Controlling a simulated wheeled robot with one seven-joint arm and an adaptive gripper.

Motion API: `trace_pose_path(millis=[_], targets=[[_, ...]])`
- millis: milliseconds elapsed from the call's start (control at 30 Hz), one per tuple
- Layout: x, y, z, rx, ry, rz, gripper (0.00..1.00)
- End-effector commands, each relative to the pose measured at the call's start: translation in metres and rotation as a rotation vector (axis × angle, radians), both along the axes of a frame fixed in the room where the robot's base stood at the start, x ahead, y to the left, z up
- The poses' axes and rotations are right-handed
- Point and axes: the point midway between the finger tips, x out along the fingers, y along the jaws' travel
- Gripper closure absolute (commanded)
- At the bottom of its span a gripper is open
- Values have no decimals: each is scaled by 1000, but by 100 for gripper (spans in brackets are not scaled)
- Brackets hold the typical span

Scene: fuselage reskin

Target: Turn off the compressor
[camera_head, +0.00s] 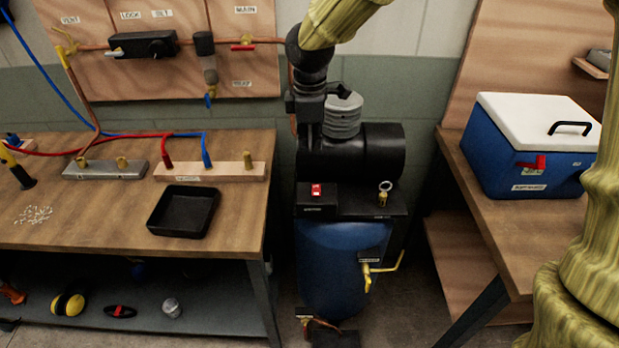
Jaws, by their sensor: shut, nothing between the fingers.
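The compressor (340,262) stands on the floor between two benches, with an upright blue tank. A black motor cylinder (375,152) and a grey finned pump head (343,118) sit on top. A red rocker switch (316,190) is on a black box at the left of its top plate; its on or off position is too small to tell. My gripper (308,128) reaches down from the top, dark against the pump head and motor. It appears shut and empty, above the switch and apart from it. Its fingertips blend into the black motor behind.
A brass valve with a pull ring (383,193) sits at the right of the top plate, and a yellow-handled valve (370,270) is on the tank. A black tray (184,211) lies on the left bench. A blue cooler (525,160) stands on the right bench.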

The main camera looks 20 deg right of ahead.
Motion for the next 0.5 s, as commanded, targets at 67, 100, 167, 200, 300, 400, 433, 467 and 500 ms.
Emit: trace_pose_path(millis=[67, 100, 167, 200, 300, 400, 433, 467, 500], targets=[[0, 0, -1, 0, 1, 0, 100], [0, 0, -3, 0, 1, -1, 100], [1, 0, -6, 1, 2, -1, 100], [1, 0, -10, 1, 3, -1, 100], [2, 0, -22, 1, 3, -1, 100], [4, -1, -36, 0, 3, 0, 100], [4, -1, -41, 0, 3, 0, 100], [4, -2, -46, -1, 4, 0, 100], [5, -2, -52, 0, 4, -1, 100]])
